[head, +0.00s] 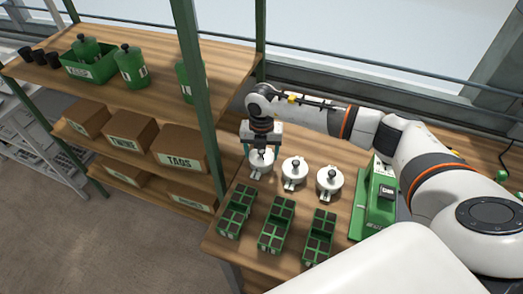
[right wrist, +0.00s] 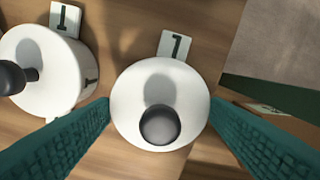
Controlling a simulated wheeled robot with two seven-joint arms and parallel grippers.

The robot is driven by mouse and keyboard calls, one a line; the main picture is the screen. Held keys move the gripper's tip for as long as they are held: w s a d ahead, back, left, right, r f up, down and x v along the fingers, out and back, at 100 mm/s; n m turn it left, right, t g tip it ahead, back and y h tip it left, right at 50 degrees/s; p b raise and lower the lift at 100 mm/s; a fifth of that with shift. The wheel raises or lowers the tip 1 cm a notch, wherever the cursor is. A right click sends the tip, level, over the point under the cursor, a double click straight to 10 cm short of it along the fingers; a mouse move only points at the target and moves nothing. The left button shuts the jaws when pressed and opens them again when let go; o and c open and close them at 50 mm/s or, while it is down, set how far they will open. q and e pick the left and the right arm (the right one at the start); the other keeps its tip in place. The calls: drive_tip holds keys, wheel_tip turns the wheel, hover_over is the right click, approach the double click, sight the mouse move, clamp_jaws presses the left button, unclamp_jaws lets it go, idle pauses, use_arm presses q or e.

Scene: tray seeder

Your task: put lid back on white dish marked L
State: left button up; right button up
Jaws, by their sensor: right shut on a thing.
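My right gripper (head: 260,151) is at the leftmost of the three white dishes, pointing down. In the right wrist view its green fingers (right wrist: 160,104) are shut on the round white lid (right wrist: 130,118), one at each side of the rim, with the dark knob (right wrist: 160,124) between them. The lid hides what is under it; I cannot tell whether it touches the dish (head: 256,172). My left gripper is not in view.
A middle lidded dish (head: 293,174) and a right lidded dish (head: 328,187) stand close by; the middle one shows at left in the wrist view (right wrist: 62,75). Green seed trays (head: 277,226) lie in front. A green machine (head: 377,200) stands right. A shelf post (head: 197,90) rises left.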

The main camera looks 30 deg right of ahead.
drive_tip(key=o, duration=1)
drive_tip(key=shift+o, duration=0.7)
drive_tip(key=shift+r, duration=0.1)
drive_tip(key=shift+r+p, duration=2.45)
drive_tip(key=shift+r, duration=1.05)
clamp_jaws()
